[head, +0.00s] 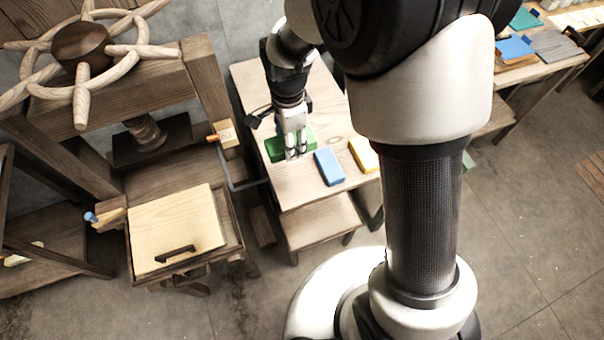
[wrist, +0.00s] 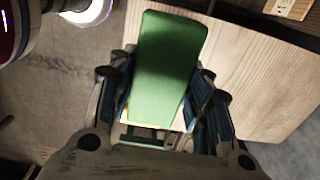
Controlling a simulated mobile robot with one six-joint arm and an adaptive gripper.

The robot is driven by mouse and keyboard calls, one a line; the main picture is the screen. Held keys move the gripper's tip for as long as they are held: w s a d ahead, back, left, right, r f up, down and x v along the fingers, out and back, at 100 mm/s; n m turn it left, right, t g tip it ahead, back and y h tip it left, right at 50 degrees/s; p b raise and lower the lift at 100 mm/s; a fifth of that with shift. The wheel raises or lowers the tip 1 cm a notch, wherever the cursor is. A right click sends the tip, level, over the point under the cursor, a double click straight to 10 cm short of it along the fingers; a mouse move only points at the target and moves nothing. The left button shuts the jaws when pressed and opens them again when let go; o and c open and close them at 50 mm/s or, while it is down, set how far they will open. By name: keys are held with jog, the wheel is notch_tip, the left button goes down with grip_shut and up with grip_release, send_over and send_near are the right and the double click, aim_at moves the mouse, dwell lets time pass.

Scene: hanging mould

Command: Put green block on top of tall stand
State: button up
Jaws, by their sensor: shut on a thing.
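The green block (head: 274,148) is at the left side of a wooden table top (head: 318,185). My gripper (head: 296,148) points down and is shut on it. In the wrist view the green block (wrist: 168,62) lies between my two fingers (wrist: 162,105), its long end pointing away from my palm. I cannot tell whether the block touches the table or is slightly above it. A lower wooden stand (head: 322,222) is in front of the table. I cannot tell which piece is the tall stand.
A blue block (head: 329,167) and a yellow block (head: 364,154) lie right of my gripper on the table. A wooden press with a spoked wheel (head: 82,48) and a pale lidded box (head: 177,229) stand at the left. Another table (head: 540,68) is at the upper right.

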aim_at(292, 182)
notch_tip(292, 182, down, 18)
jog(key=shift+a+f+b, duration=0.1)
jog(key=shift+a+b, duration=0.05)
jog(key=shift+b, duration=1)
jog(key=shift+f, duration=0.1)
jog(key=o, duration=0.7)
jog(key=shift+c, duration=0.2)
jog(key=o, duration=0.4)
jog(key=shift+o, duration=0.2)
notch_tip(292, 182, up, 12)
jog(key=p, duration=0.1)
jog(key=shift+r+p, duration=0.25)
jog(key=shift+p, duration=0.05)
